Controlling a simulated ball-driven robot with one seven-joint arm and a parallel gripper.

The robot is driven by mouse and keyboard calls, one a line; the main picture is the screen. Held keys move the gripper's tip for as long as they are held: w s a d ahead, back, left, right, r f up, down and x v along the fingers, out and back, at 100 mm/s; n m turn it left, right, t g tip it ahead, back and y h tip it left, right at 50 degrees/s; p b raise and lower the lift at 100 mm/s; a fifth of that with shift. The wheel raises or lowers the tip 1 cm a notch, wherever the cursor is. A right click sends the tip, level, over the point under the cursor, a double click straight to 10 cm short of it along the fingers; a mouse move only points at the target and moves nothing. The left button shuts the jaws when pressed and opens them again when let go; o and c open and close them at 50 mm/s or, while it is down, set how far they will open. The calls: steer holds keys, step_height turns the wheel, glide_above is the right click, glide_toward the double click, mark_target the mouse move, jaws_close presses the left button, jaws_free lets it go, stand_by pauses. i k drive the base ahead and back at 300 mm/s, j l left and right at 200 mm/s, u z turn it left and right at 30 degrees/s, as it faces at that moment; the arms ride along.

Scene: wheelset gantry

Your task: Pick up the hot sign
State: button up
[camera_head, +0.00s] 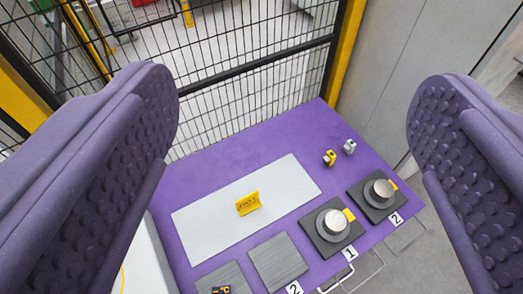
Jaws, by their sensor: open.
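The hot sign (248,203) is a small yellow plate with dark lettering. It stands on a pale grey mat (205,224) on the purple table (232,145). My gripper (293,130) is open, with its two purple padded fingers wide apart at the left and right of the picture. Nothing is between the fingers close to the camera. The sign is farther off and lower, seen in the gap between them, and no finger touches it.
Two dark blocks with metal discs (332,228) (380,193) stand at the right. Grey plates (278,262) lie in front. Two small yellow and silver pieces (329,158) (349,147) stand at the back right. A black mesh fence (250,105) rises behind the table.

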mark_target(247, 204)
steer(key=i+l+u, duration=0.15)
steer(key=u, duration=0.25)
steer(key=i+l+u, duration=0.1)
steer(key=l+u, duration=0.25)
steer(key=i+l+u, duration=0.1)
steer(key=l+u, duration=0.3)
